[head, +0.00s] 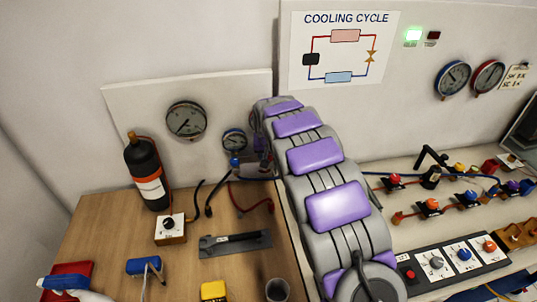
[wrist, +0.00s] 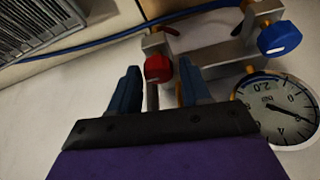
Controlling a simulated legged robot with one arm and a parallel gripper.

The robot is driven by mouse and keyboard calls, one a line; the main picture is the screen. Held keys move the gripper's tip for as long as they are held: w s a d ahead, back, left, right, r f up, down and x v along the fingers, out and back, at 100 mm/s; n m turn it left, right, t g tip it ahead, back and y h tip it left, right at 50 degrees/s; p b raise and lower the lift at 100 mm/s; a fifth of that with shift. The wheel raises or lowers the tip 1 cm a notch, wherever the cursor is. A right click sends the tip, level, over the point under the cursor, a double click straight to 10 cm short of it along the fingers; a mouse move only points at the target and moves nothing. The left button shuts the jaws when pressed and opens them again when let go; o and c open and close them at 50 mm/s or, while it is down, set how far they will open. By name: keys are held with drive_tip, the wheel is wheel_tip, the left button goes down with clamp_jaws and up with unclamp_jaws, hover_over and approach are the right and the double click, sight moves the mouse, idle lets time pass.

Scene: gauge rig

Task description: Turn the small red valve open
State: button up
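The small red valve knob (wrist: 158,68) shows in the wrist view, on a grey metal fitting beside the blue knob (wrist: 279,38). My gripper (wrist: 158,82) is open, with one dark finger at the left and one at the right of the red knob in the picture. The knob appears between or just beyond the fingertips; I cannot tell whether they touch it. No object is held. In the head view my arm hides the red knob and most of the gripper; a blue knob (head: 235,162) shows just left of the arm's far end.
A small gauge (wrist: 275,108) sits close right of my gripper; it also shows in the head view (head: 234,140). A blue hose (wrist: 180,17) crosses behind the fitting. A black bottle (head: 147,172) stands left. Other valves with red knobs (head: 394,179) lie on the right bench.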

drive_tip(key=c, duration=0.8)
drive_tip(key=shift+r, duration=0.1)
drive_tip(key=shift+n+y+p, duration=0.5)
drive_tip(key=shift+n+p, duration=0.35)
drive_tip(key=shift+n, duration=0.15)
drive_tip(key=n+y, duration=0.1)
drive_tip(key=n, duration=0.2)
drive_tip(key=shift+w+d+n, duration=0.1)
drive_tip(key=shift+n, duration=0.2)
drive_tip(key=n+b, duration=0.1)
drive_tip(key=n, duration=0.1)
drive_tip(key=n+g+y+b, duration=0.1)
drive_tip(key=n, duration=0.1)
drive_tip(key=shift+w+d+f+n+g, duration=0.1)
drive_tip(key=shift+d+f+n+g, duration=0.1)
drive_tip(key=shift+n+g, duration=0.1)
drive_tip(key=shift+w+r+n+g+y+b, duration=0.1)
drive_tip(key=shift+n+g+y+b, duration=0.3)
drive_tip(key=shift+n, duration=0.75)
drive_tip(key=shift+r+n+g+y+b, duration=0.15)
drive_tip(key=shift+n+g+b, duration=0.3)
drive_tip(key=shift+n, duration=0.7)
